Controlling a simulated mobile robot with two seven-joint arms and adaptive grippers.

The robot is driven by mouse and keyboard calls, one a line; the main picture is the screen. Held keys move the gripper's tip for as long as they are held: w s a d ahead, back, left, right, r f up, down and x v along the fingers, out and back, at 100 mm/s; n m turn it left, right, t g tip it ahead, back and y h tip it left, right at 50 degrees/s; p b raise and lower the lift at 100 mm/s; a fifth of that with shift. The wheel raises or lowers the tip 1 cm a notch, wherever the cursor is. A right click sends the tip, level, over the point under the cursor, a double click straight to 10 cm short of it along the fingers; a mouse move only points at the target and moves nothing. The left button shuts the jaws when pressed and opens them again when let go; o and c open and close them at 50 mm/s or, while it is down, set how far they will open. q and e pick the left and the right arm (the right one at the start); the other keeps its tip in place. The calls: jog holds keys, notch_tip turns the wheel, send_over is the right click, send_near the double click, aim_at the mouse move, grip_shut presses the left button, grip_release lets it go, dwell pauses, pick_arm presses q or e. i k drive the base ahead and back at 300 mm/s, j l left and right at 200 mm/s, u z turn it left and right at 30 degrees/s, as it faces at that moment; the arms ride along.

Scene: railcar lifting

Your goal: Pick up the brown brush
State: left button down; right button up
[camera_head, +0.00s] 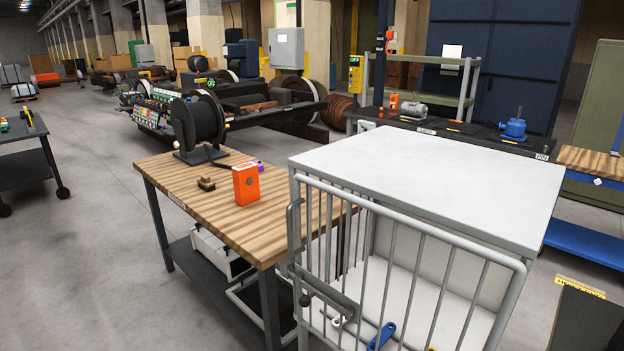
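A small brown block-like object with a dark part (206,184) lies on the wooden workbench (171,181). It looks like the brown brush, but it is too small to be sure. It sits left of an orange box (246,184) and in front of a black cable reel (198,122), apart from both. Neither of my grippers is in view.
A white-topped cart with a grey barred side (440,180) stands at the right, close to the bench. A blue tool (382,336) lies inside it. A dark wheeled table (25,165) stands at the left. The floor (90,240) between it and the bench is clear.

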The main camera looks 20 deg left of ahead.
aim_at(205, 183)
jog(key=u, duration=1.4)
jog(key=i+j, duration=0.1)
jog(key=i, duration=0.4)
jog(key=i+j+u, duration=0.1)
jog(key=i, duration=0.35)
